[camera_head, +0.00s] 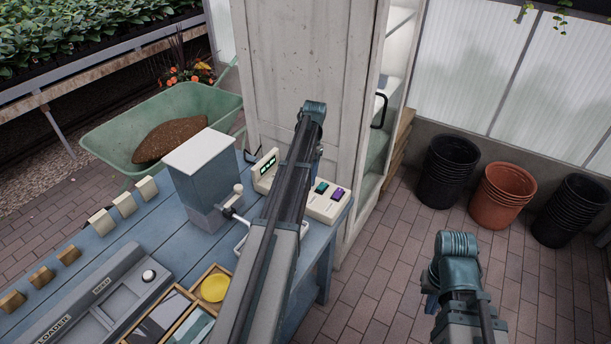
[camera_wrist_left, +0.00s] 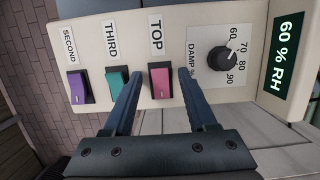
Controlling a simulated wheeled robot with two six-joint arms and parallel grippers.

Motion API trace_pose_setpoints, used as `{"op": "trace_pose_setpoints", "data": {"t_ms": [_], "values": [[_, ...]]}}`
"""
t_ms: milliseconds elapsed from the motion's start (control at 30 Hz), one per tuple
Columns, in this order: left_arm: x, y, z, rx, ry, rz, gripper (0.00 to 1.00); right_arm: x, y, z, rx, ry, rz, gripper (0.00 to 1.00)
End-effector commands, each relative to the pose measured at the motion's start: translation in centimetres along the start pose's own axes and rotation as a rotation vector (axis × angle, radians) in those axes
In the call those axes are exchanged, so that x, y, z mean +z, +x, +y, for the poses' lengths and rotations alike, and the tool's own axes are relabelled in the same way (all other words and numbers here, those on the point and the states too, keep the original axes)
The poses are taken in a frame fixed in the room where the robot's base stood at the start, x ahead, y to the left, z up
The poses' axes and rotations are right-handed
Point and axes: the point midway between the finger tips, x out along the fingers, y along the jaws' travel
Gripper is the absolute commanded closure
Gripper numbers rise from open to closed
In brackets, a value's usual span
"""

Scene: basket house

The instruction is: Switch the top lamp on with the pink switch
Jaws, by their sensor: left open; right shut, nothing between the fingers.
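The cream switch panel (camera_head: 325,209) stands on the blue bench. In the left wrist view it carries a pink switch (camera_wrist_left: 161,83) under the label TOP, a green switch (camera_wrist_left: 117,82) under THIRD and a purple switch (camera_wrist_left: 78,87) under SECOND. My left gripper (camera_wrist_left: 160,73) is open, with one fingertip on each side of the pink switch; contact cannot be told. In the head view my left arm hides the pink switch. My right gripper (camera_head: 431,303) is low at the right, mostly hidden by its own arm, shut and empty, away from the bench. No lamp can be made out.
A damp dial (camera_wrist_left: 221,59) and humidity display (camera_wrist_left: 288,55) sit beside the pink switch. The blue bench (camera_head: 110,248) also holds a grey-blue box (camera_head: 197,180) and a wooden tray with a yellow disc (camera_head: 214,288). A pale cabinet (camera_head: 300,70) stands behind.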

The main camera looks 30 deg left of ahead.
Motion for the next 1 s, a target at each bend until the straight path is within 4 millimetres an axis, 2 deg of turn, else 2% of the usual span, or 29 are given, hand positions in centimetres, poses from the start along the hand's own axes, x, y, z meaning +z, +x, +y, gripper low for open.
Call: {"op": "trace_pose_setpoints", "data": {"t_ms": [167,367,1000], "values": [[0.0,-0.4,0.0,0.0,0.0,0.0,0.43,0.0,-0.4,0.0,0.0,0.0,0.0,1.0],[0.1,-2.1,0.0,0.0,0.0,0.0,0.43,0.1,-2.0,0.2,0.0,0.0,0.0,1.0],[0.1,-11.9,0.0,0.0,0.0,0.0,0.43,0.7,-11.6,1.1,0.0,-0.001,0.0,1.0]]}}
